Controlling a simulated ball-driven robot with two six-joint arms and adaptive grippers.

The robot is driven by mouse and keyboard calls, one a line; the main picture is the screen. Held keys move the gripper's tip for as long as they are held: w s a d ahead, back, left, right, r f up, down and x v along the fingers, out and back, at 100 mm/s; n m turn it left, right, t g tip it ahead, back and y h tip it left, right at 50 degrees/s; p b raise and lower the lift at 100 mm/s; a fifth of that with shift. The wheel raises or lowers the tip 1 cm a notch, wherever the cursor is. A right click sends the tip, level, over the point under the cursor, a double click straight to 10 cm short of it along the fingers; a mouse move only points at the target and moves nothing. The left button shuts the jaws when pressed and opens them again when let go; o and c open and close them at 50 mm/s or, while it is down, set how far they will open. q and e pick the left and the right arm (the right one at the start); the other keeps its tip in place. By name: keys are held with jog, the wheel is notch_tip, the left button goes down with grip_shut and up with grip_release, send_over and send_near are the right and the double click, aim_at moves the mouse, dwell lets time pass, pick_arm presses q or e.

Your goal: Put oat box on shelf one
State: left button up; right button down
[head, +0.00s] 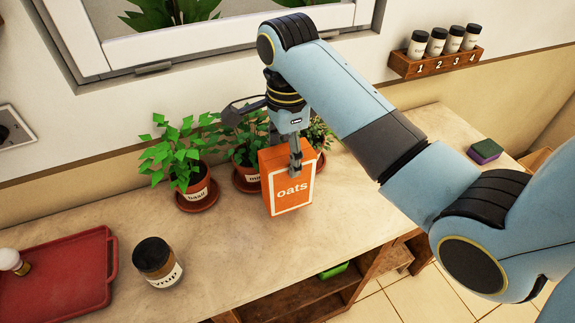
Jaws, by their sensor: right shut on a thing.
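The orange oat box (292,188), marked "oats", is upright near the middle of the head view, in front of the potted herbs. My right gripper (294,158) comes down from above and is shut on the top part of the oat box. Whether the box's base touches the counter cannot be told. Open shelving (300,300) shows below the counter's front edge, at the bottom of the picture. No number that marks shelf one can be read there. My left gripper is not in view.
A basil pot (192,190) and other herb pots stand along the wall. A syrup jar (156,262) and a red tray (62,285) are at left. A sponge (485,151) lies at right. A numbered spice rack (435,64) hangs on the wall. A green item (333,271) sits in the shelving.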

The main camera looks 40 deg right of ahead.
notch_tip(320, 180, down, 3)
jog(key=shift+f+p, duration=0.2)
jog(key=shift+p, duration=0.1)
jog(key=shift+f, duration=0.2)
jog(key=c, duration=1)
grip_release()
jog(key=shift+f, duration=0.1)
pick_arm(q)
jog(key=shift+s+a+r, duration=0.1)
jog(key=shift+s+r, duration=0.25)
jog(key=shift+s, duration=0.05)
pick_arm(e)
jog(key=o, duration=0.5)
jog(key=shift+c, duration=0.2)
